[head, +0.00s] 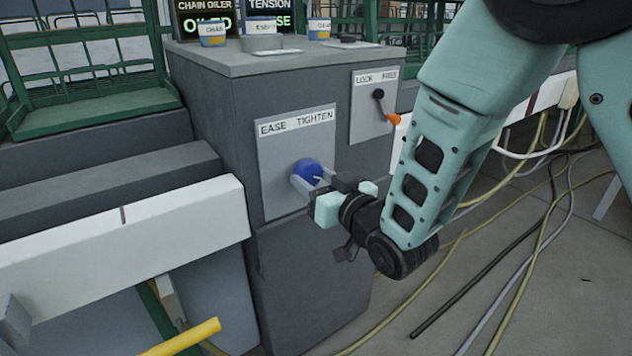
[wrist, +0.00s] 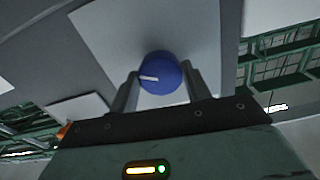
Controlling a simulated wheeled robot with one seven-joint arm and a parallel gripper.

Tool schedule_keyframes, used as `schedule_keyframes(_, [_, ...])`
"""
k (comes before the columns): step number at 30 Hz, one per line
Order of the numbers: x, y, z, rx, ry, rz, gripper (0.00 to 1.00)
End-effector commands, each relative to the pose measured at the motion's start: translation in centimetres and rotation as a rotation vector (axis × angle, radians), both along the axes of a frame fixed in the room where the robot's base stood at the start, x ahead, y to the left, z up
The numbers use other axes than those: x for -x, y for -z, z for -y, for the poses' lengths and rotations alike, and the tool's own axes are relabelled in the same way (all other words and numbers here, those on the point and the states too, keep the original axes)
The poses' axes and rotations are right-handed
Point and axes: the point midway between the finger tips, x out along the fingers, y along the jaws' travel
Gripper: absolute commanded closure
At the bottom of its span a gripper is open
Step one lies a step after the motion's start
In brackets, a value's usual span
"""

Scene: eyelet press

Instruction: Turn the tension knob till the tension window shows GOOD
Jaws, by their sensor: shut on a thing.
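The tension knob (head: 307,171) is blue and round with a white pointer line. It sits on a grey plate (head: 285,190) marked EASE and TIGHTEN on the cabinet front. My gripper (head: 310,186) is at the knob, with its fingers shut on it from both sides. In the wrist view the knob (wrist: 160,74) lies between the two fingers, its white line pointing left. The tension window (head: 270,12) is at the top of the head view. Its upper edge is cut off, and its lower word ends in "SE", the start hidden behind a tub.
A lever with an orange tip (head: 393,119) is on a LOCK/FREE plate to the right of the knob. A chain oiler window (head: 205,18) reads OILED. Small labelled tubs (head: 212,35) stand on the cabinet top (head: 270,62). Cables (head: 490,270) lie on the floor at right.

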Motion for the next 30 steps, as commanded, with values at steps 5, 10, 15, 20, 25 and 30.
schedule_keyframes(5, [-0.06,0.14,0.10,-0.103,0.002,-0.067,0.75])
schedule_keyframes(10, [-0.04,0.10,0.07,-0.218,0.002,-0.144,0.75])
schedule_keyframes(15, [-0.03,0.10,0.06,-0.325,0.003,-0.218,0.75])
schedule_keyframes(20, [0.04,0.04,-0.02,-0.407,0.001,-0.274,0.75])
schedule_keyframes(25, [0.05,-0.02,-0.04,-0.469,0.001,-0.316,0.75])
schedule_keyframes(30, [0.06,-0.06,-0.06,-0.502,0.001,-0.338,0.75])
